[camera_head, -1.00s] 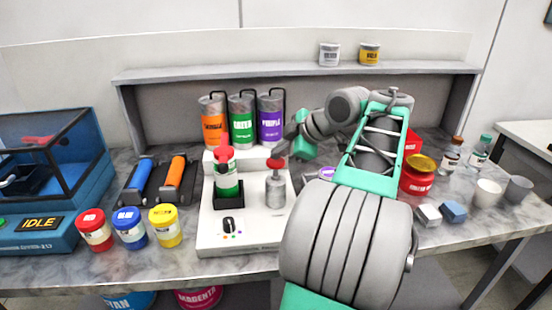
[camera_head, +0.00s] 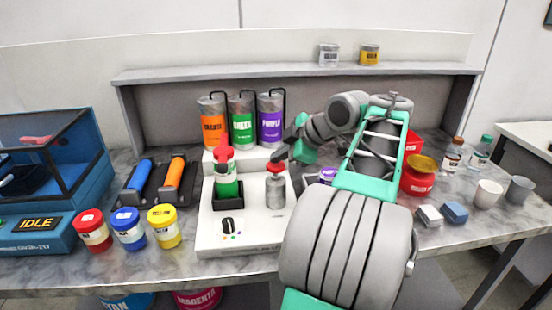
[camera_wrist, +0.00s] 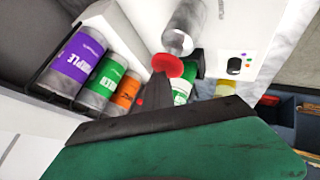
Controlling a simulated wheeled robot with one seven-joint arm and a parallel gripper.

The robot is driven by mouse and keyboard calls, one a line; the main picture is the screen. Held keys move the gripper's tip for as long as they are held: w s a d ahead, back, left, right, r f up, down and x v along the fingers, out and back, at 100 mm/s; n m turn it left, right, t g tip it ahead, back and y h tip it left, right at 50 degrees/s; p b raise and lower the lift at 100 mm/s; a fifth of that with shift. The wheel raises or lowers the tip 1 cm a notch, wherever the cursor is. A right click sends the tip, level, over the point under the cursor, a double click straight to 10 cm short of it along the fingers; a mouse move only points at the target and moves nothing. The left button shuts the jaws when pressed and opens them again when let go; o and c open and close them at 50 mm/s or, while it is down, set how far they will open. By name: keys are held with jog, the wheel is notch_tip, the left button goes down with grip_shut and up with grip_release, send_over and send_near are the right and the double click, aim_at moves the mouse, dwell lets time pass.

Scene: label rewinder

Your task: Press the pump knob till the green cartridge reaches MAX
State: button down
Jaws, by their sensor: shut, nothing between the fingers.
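The pump (camera_head: 276,192) is a grey metal cylinder with a red knob (camera_head: 276,167) on top. The knob also shows in the wrist view (camera_wrist: 174,66). The green cartridge (camera_head: 227,185) stands upright in a black holder left of the pump, with a red cap and a white label; its fill level against a MAX mark is too small to read. My gripper (camera_head: 281,155) is shut and empty, its dark fingertips right at the knob's top. In the wrist view the fingertips (camera_wrist: 155,72) meet the knob's edge; whether they touch is unclear.
The white machine base (camera_head: 240,230) carries a black dial (camera_head: 228,224). Orange, green (camera_head: 242,122) and purple canisters stand behind. Red, blue (camera_head: 128,228) and yellow jars stand left. A red container (camera_head: 417,178), white and blue blocks and cups are right of my arm.

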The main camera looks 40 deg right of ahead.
jog(key=shift+f, duration=0.35)
jog(key=shift+r, duration=0.1)
jog(key=shift+r+p, duration=1.55)
jog(key=shift+r, duration=0.4)
jog(key=shift+r, duration=0.1)
notch_tip(320, 180, up, 5)
jog(key=p, duration=0.4)
dwell(1.2)
dwell(1.2)
notch_tip(320, 180, up, 4)
jog(key=p, duration=0.6)
send_over(279, 166)
notch_tip(279, 166, down, 9)
jog(key=b, duration=0.8)
jog(key=shift+w, duration=0.1)
